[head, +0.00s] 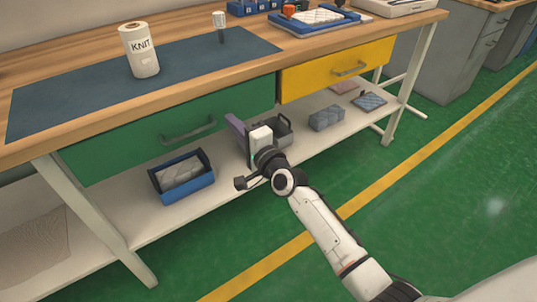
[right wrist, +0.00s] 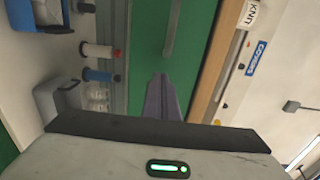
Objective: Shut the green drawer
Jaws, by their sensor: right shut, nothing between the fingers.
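The green drawer (head: 120,142) is under the left part of the wooden table, with a grey bar handle (head: 188,130) on its front. Its front looks close under the tabletop edge, and I see no clear gap above it. My right gripper (head: 234,122) is shut and empty, with its purple fingers in front of the right part of the green front. In the right wrist view the shut fingers (right wrist: 162,97) point at the green drawer (right wrist: 150,45), and its handle (right wrist: 171,28) is beyond them. I cannot tell whether the fingertips touch the front. My left gripper is not in view.
A yellow drawer (head: 335,68) is to the right of the green one. A blue bin (head: 182,178), a grey bin (head: 283,130) and a grey block (head: 326,118) stand on the lower shelf. The floor in front is clear.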

